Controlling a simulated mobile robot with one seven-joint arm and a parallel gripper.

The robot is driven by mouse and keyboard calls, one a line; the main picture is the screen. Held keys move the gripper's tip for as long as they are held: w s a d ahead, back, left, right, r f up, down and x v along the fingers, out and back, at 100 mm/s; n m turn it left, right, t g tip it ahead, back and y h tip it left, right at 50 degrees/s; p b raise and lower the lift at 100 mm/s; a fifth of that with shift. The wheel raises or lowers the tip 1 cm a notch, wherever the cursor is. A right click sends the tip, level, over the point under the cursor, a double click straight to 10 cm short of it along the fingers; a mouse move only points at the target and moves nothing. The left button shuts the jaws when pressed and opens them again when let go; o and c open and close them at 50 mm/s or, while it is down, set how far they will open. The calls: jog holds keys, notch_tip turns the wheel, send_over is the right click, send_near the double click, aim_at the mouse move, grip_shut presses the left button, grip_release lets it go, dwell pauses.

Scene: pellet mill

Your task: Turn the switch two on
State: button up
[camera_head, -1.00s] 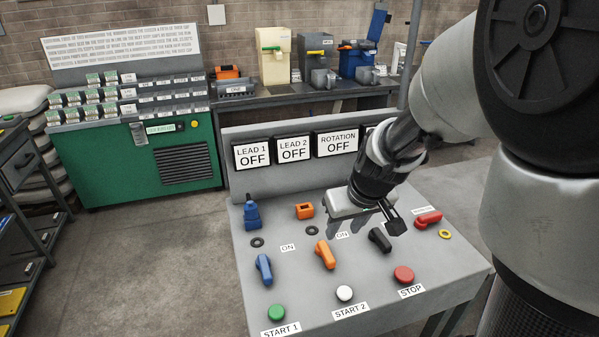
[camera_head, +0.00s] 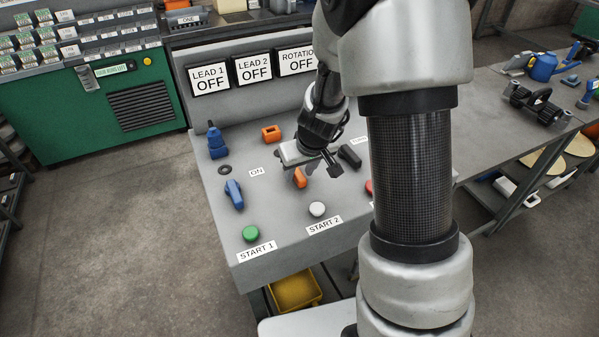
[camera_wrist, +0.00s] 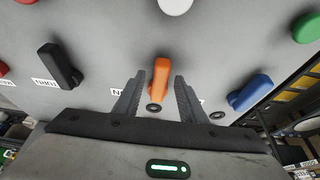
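The orange switch (camera_head: 300,178) sits on the sloping grey panel, between the blue and black switches, above the white START 2 button (camera_head: 317,209). The LEAD 2 sign (camera_head: 253,67) reads OFF. My gripper (camera_head: 319,170) is over the panel at the orange switch and partly covers it in the head view. In the wrist view my gripper (camera_wrist: 159,77) is open, with one finger on each side of the orange switch (camera_wrist: 160,76). Gaps show between the fingers and the handle. Height above the panel is hard to tell.
The blue switch (camera_head: 233,194) is to the left and the black switch (camera_head: 349,156) to the right, close to my gripper. An orange plug (camera_head: 272,133) stands behind. A green button (camera_head: 251,233) is at the front left. My arm hides the panel's right part.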

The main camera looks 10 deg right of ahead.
grip_shut()
